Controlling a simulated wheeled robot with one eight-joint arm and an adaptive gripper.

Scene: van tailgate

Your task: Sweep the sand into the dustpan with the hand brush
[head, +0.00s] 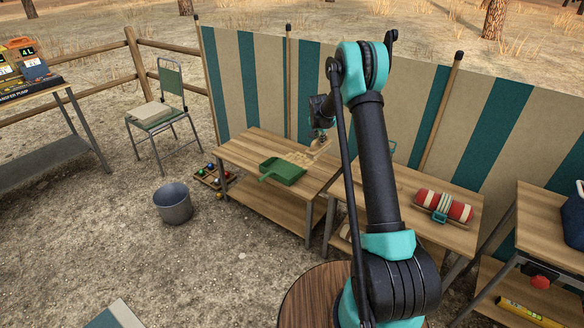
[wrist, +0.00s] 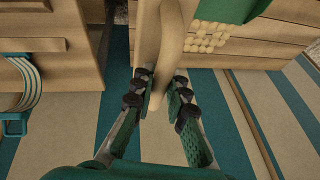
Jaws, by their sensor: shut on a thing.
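The green dustpan (head: 283,171) lies on the wooden table, its handle toward the left; its edge shows at the top of the wrist view (wrist: 238,8). The sand (head: 299,158) is a pale patch beside the dustpan, seen as several rows of pale grains in the wrist view (wrist: 205,38). My gripper (wrist: 165,84) is shut on the wooden hand brush (wrist: 172,45), with a finger on each side of its curved handle. In the head view my gripper (head: 321,127) is over the table's back right, close to the sand. Whether the bristles touch the tabletop is unclear.
The table (head: 245,150) stands against a striped windbreak (head: 262,80). A second table with a red-and-cream roll (head: 443,206) stands to the right. A grey bucket (head: 173,204) and a tray of coloured balls (head: 212,175) are on the ground at left. A chair (head: 160,112) stands behind.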

